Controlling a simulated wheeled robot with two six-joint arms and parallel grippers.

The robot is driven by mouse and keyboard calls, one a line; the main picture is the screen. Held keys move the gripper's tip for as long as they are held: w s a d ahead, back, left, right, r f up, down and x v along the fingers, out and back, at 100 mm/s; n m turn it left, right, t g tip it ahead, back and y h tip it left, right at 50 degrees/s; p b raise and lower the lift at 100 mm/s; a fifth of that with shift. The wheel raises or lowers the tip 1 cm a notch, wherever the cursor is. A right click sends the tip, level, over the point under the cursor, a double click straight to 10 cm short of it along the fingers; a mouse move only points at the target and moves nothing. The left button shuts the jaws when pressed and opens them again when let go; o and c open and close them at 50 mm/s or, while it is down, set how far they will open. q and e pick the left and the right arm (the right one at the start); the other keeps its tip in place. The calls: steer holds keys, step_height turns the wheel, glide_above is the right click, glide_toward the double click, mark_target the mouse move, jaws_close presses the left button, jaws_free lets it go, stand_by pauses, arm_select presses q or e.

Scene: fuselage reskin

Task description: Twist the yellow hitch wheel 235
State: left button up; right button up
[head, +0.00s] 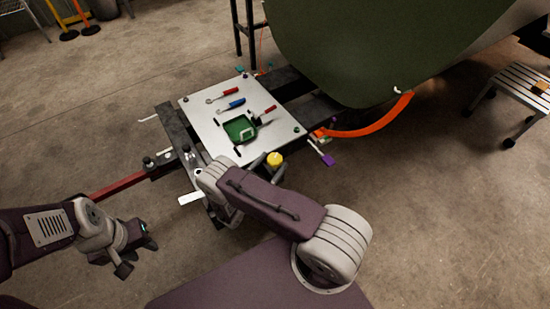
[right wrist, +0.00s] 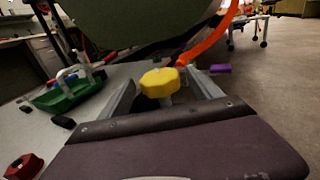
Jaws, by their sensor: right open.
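The yellow hitch wheel (head: 275,159) stands at the near right corner of the white board, just past my right forearm in the head view. In the right wrist view the yellow wheel (right wrist: 159,82) is upright on a short pale stem. My right gripper (right wrist: 163,92) is open, with one grey finger on each side of the wheel. I cannot tell whether either finger touches it. My right forearm and wrist hide part of the gripper in the head view. My left gripper (head: 136,253) is open and empty over the floor at the lower left.
The white board (head: 197,105) holds a green tray (head: 240,128) and red- and blue-handled tools (head: 231,104). A large green fuselage panel (head: 370,45) looms behind. An orange curved strip (head: 375,129) and a purple-ended piece (head: 328,160) lie right of the board. A red bar (head: 118,184) extends left.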

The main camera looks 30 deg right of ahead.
mark_target(271, 165)
steer(key=p+v, duration=0.1)
steer(key=v, duration=0.5)
steer(key=shift+s+a, duration=0.2)
steer(key=shift+a, duration=0.1)
steer(key=s+r+m+g+y+p, duration=0.4)
steer(key=s+r+m+g+y, duration=0.8)
steer(key=r+m, duration=0.4)
steer(key=a+r+m+t+y+p, duration=0.1)
steer(key=r+m+p, duration=0.3)
steer(key=r+p, duration=1.5)
steer(key=a+r+m+t+y+p, duration=0.2)
steer(key=r+m+t+y+p, duration=0.1)
steer(key=r+p, duration=1.6)
step_height(271, 165, up, 6)
steer(key=shift+s+f+m+t+p, duration=0.2)
steer(key=shift+s+m+t+p, duration=0.1)
steer(key=shift+s+m+t, duration=0.15)
